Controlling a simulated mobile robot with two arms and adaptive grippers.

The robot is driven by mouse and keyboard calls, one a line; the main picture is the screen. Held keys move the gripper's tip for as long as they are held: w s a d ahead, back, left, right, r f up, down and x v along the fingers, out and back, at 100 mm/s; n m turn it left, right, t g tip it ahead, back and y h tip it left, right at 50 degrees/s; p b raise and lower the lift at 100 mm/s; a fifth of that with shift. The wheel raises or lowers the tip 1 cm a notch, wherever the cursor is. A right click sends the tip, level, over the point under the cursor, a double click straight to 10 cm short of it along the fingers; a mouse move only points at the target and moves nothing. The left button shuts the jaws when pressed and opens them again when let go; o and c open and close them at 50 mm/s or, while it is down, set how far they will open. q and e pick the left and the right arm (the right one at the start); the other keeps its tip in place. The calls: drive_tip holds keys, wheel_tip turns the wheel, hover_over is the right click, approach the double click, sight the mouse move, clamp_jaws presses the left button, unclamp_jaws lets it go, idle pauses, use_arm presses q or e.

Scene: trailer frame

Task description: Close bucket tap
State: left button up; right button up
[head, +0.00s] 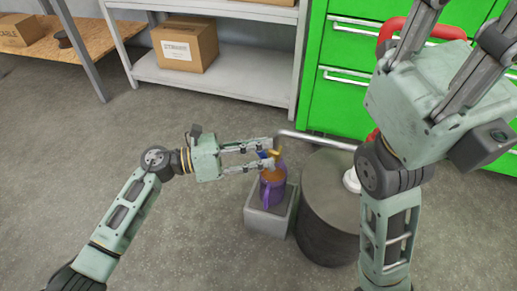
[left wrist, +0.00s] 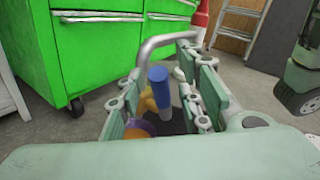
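The tap has a blue handle (left wrist: 160,88) and a yellow body (left wrist: 147,104). In the head view the yellow part (head: 275,153) shows just above a purple and orange vessel (head: 272,188), which stands on a grey block (head: 268,220). My left gripper (head: 271,152) is open, its fingers pointing right at the tap. In the left wrist view, the blue handle stands upright between the parted fingers (left wrist: 160,92); I cannot tell whether either finger touches it. My right gripper (head: 455,43) is raised at the upper right, its fingers wide apart and empty.
A bent metal pipe (head: 316,140) runs close behind the tap. A dark grey drum (head: 328,225) stands right of the block. Green drawer cabinets (head: 345,105) and a shelf with a cardboard box (head: 186,44) are behind. The floor at the left is clear.

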use_arm(q)
clamp_jaws()
idle(0.3)
idle(0.3)
